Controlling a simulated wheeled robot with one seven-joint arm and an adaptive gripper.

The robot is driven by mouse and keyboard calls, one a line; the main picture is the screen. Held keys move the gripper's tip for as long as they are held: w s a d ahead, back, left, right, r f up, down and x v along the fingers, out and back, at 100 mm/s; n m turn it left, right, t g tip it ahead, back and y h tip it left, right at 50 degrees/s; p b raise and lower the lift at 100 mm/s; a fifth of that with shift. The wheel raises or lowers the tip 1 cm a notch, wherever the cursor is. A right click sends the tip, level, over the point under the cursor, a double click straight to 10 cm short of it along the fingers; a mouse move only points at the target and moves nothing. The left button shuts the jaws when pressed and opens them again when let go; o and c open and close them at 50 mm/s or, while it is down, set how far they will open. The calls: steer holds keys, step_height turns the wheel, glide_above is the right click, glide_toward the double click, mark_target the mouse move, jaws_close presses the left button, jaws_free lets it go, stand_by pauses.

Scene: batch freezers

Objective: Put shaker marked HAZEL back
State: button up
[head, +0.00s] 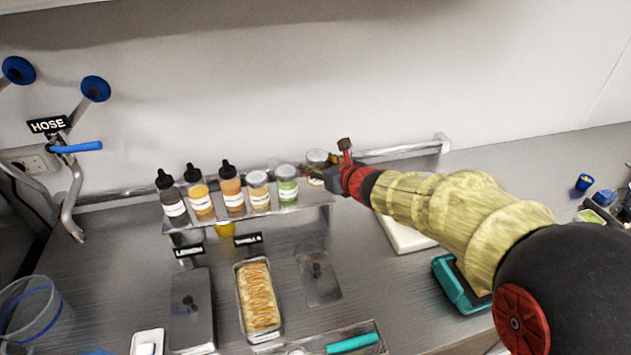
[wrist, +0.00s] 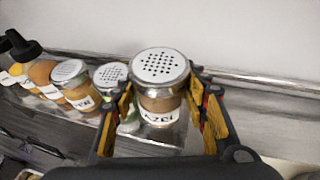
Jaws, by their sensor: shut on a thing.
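The shaker marked HAZEL (wrist: 158,101) has a perforated pale lid and brown contents; its label is only partly readable in the wrist view. My gripper (wrist: 162,92) is shut on it, one finger on each side. In the head view the shaker's lid (head: 317,156) shows at the right end of the raised metal shelf (head: 318,211), with my gripper (head: 322,173) partly covering its body. It looks roughly upright. I cannot tell whether its base touches the shelf. A green-filled shaker (head: 288,187) stands just left of it.
On the shelf further left stand another shaker (head: 259,192) and several dropper-capped bottles (head: 231,190). A metal wall rail (head: 405,149) runs behind. Below are lidded pans (head: 191,312), an open filled pan (head: 260,300) and a teal item (head: 459,285) under my arm.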

steer(key=shift+w+a+f, duration=0.1)
steer(key=shift+w+f, duration=0.55)
steer(key=shift+f, duration=0.1)
steer(key=shift+w+f+b, duration=0.15)
steer(key=shift+f+b, duration=0.35)
steer(key=shift+f, duration=0.4)
steer(key=shift+w+f+b, duration=0.1)
steer(key=shift+f+b, duration=0.4)
steer(key=shift+f, duration=0.35)
steer(key=shift+f, duration=0.15)
steer(key=o, duration=0.9)
